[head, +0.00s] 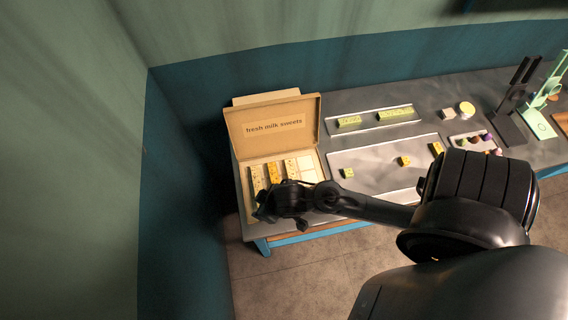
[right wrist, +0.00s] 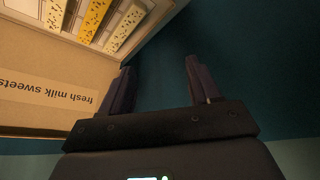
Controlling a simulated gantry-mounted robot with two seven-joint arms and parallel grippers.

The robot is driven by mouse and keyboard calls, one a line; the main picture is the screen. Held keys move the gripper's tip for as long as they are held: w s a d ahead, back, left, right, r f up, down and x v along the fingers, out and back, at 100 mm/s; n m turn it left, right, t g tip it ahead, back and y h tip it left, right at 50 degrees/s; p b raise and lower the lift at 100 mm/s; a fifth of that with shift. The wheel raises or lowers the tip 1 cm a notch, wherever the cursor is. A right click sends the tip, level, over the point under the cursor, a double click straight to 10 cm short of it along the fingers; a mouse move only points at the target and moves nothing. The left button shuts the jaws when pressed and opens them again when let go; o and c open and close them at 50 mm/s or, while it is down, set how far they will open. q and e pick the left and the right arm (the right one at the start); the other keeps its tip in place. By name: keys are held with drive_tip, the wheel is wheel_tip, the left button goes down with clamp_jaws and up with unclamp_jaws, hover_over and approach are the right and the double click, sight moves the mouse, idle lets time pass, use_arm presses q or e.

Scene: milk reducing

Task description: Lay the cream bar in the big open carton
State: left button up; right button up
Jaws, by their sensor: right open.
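The big open carton (head: 271,123), lettered "fresh milk sweets", stands at the table's left end with its lid up. Several bars lie side by side in it: a pale speckled bar (head: 257,178) at the left, a yellow one (head: 273,173), and another pale speckled one (head: 290,168). I cannot tell which one is the cream bar. In the right wrist view a pale speckled bar (right wrist: 125,27) lies nearest my gripper. My right gripper (right wrist: 158,65) is open and empty, beside the carton; in the head view it hides the carton's front part. My left gripper is not in view.
A grey tray (head: 380,158) with a few small yellow-green pieces lies right of the carton. Behind it is a narrow tray (head: 365,128) with green-yellow bars. Dark and green stands (head: 540,122) are at far right. A blue wall (head: 187,150) is close on the left.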

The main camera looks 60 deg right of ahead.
drive_tip(key=s+d+r+n+g, duration=0.1)
drive_tip(key=s+r, duration=0.2)
drive_tip(key=s, duration=0.3)
drive_tip(key=shift+r+g, duration=0.2)
drive_tip(key=shift+g, duration=0.1)
